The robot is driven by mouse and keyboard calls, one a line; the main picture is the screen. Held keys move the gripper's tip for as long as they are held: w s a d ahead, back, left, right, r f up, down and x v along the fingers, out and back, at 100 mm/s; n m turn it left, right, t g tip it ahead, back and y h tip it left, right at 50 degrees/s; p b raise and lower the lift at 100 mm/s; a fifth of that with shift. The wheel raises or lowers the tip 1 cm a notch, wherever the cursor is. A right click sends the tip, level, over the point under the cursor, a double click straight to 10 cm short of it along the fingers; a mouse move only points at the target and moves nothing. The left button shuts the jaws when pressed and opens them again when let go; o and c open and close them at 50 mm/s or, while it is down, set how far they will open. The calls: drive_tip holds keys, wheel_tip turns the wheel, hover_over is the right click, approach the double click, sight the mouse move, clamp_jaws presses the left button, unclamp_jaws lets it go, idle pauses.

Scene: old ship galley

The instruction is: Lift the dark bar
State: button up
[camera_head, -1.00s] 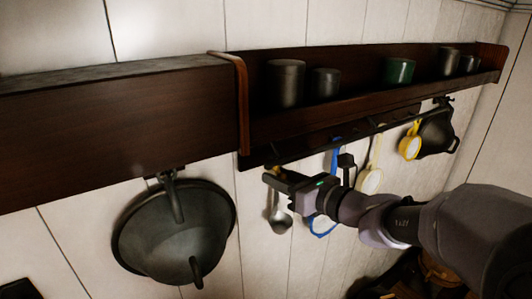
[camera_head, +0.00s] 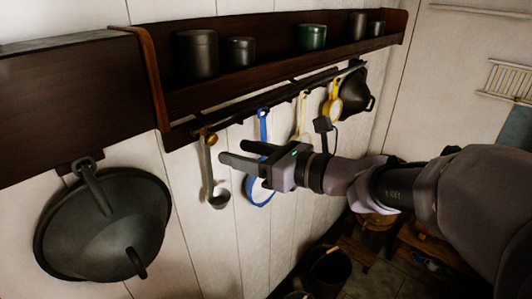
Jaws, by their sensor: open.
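The dark bar (camera_head: 282,97) is a long thin rail under the wooden shelf, running from lower left to upper right. Utensils hang along it: a grey ladle (camera_head: 206,170) at its left end, a blue-handled strainer (camera_head: 263,125), and yellow-handled utensils further right. My gripper (camera_head: 232,151) is open and empty, with its two dark fingers pointing left. In the picture it is below the bar, between the ladle and the blue strainer, and hides part of the strainer. I see no contact with the bar; the depth gap is hard to judge.
The wooden shelf (camera_head: 270,72) above holds several cups and tins. A large dark pan (camera_head: 100,225) hangs on the wall at left. A dark pot (camera_head: 328,270) and a wooden stool stand below. The white wall under the ladle is clear.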

drive_tip(key=v, duration=0.6)
drive_tip(key=shift+d+b, duration=0.3)
drive_tip(key=shift+b, duration=0.1)
drive_tip(key=shift+a+f+b, duration=0.15)
drive_tip(key=shift+f+b, duration=0.15)
drive_tip(key=c, duration=0.3)
drive_tip(key=a+f+n+y+b, duration=0.1)
drive_tip(key=f+b, duration=0.1)
drive_tip(key=a+f+n+y+b, duration=0.1)
drive_tip(key=f+y+b, duration=0.1)
drive_tip(key=a+f+y+b, duration=0.1)
drive_tip(key=a+f+b, duration=0.1)
drive_tip(key=shift+s+a+f+n, duration=0.15)
drive_tip(key=shift+s+n, duration=0.15)
drive_tip(key=shift+n, duration=0.1)
drive_tip(key=c, duration=0.8)
drive_tip(key=w+f+t+b, duration=0.3)
drive_tip(key=f+t+b, duration=0.2)
drive_tip(key=f, duration=0.1)
drive_tip(key=shift+w+a+f+m+t+y, duration=0.3)
drive_tip(key=shift+f+m+t+y, duration=0.05)
drive_tip(key=shift+m+t+y, duration=0.05)
drive_tip(key=w+a+r+p, duration=0.3)
drive_tip(key=a+r+p, duration=0.3)
drive_tip(key=r, duration=0.3)
drive_tip(key=shift+w+r+p, duration=0.25)
drive_tip(key=shift+w+p, duration=0.05)
drive_tip(key=shift+p, duration=0.05)
